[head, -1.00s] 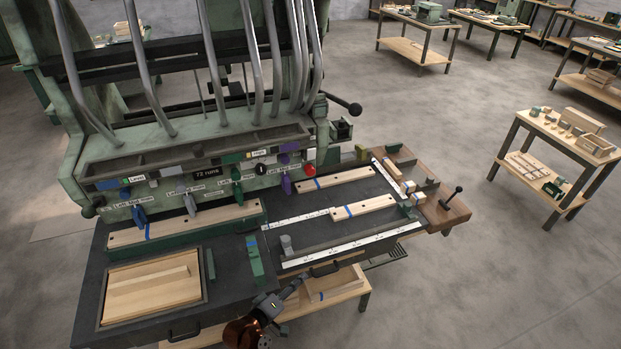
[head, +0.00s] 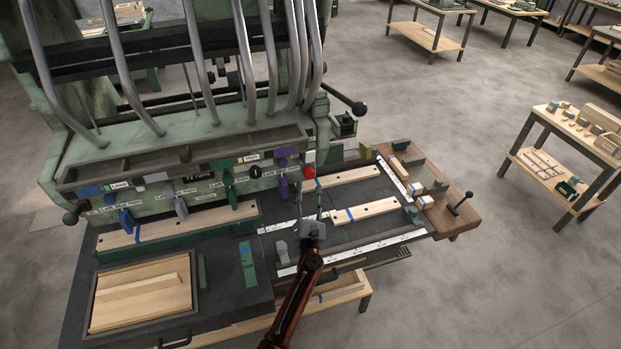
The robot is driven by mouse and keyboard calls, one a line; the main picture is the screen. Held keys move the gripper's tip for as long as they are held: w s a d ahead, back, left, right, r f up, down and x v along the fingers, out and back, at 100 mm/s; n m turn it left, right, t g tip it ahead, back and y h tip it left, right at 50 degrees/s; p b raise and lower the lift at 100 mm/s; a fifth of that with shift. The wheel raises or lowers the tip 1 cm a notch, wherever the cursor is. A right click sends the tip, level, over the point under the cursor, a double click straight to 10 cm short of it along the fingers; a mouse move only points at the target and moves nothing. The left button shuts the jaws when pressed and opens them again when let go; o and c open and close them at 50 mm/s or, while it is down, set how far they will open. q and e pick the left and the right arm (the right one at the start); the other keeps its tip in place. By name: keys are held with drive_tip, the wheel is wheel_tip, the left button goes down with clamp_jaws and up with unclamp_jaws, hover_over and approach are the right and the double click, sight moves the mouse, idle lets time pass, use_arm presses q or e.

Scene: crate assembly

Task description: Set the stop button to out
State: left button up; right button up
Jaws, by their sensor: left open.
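The stop button is the red round knob (head: 309,172) at the right end of the machine's front panel. I cannot tell from this view whether it is in or out. My left gripper (head: 308,193) reaches up from the bottom middle, over the machine bed, with its fingers toward the panel. It is open, with nothing seen between the fingers. Its fingertips are close below the red button in the picture; whether they touch it I cannot tell. My right gripper is not in view.
Purple (head: 281,190), green (head: 230,189) and blue (head: 127,220) levers hang left of the button. A black dial (head: 255,171) sits on the panel. Wooden boards (head: 364,211) lie on the bed. Side tables stand at the right with clear floor between.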

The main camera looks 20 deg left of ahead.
sight(309, 177)
use_arm(q)
drive_tip(key=x, duration=0.3)
drive_tip(key=shift+w+a+r, duration=0.15)
drive_tip(key=shift+w, duration=0.2)
drive_tip(key=shift+w+a+r, duration=0.1)
drive_tip(key=shift+w+r, duration=0.05)
drive_tip(key=shift+w, duration=0.2)
drive_tip(key=c, duration=0.8)
clamp_jaws()
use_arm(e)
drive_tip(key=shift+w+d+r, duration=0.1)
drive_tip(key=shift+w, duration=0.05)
